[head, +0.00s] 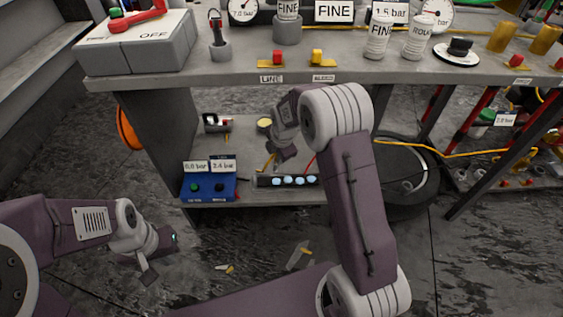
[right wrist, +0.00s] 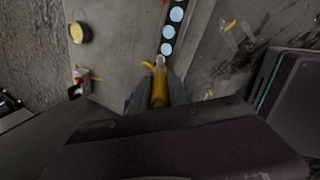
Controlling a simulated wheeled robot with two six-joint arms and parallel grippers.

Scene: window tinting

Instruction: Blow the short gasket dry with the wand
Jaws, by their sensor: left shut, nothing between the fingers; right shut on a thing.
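My right gripper (head: 284,156) is shut on the yellow-brown wand (right wrist: 158,88), low over the lower shelf. The wand also shows in the head view (head: 268,163). In the right wrist view its pale tip points at the near end of a dark strip with several pale blue round spots (right wrist: 172,15). The strip also lies along the lower shelf's front edge in the head view (head: 290,181). I cannot tell for sure whether this strip is the short gasket, or whether the tip touches it. My left gripper (head: 160,258) is shut and empty, low at the left over the floor.
A blue box (head: 208,188) with two pressure labels stands left of the strip. A round yellow-topped tin (head: 264,124) is behind. Small pale and yellow pieces (head: 298,255) lie on the floor. The workbench top (head: 230,76) overhangs the shelf; a tyre (head: 410,180) stands right.

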